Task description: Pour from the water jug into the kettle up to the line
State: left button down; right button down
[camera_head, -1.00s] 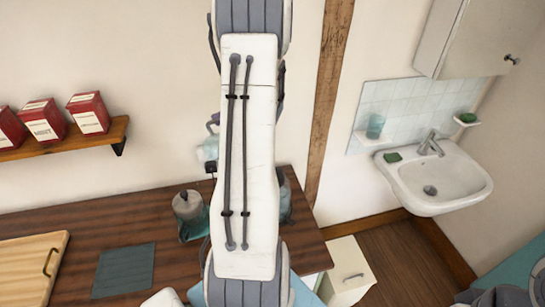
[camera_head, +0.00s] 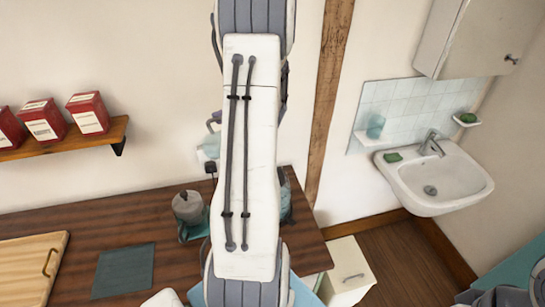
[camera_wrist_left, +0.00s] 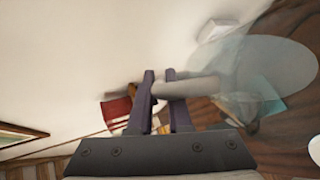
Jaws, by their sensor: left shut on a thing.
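My left gripper (camera_wrist_left: 160,75) is shut in the left wrist view. Its dark fingers close on what looks like the grey handle of the water jug (camera_wrist_left: 285,62), a clear, pale teal vessel, blurred at the right. In the head view my left arm stands upright across the middle and hides the gripper's fingers. A grey, lidded vessel with a teal lower part, probably the kettle (camera_head: 188,207), stands on the counter just left of the arm. The fill line and water level cannot be made out.
The dark wooden counter (camera_head: 60,218) holds a wooden board (camera_head: 28,262) and a teal cloth (camera_head: 123,270). Red boxes (camera_head: 88,114) stand on a wall shelf (camera_head: 65,142). A teal vessel (camera_head: 286,196) shows partly behind my arm. A basin (camera_head: 435,180) is at the right.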

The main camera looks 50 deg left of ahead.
pick_arm(q)
jog(key=shift+w+d+r, duration=0.2)
jog(key=shift+r, duration=0.3)
dwell(1.2)
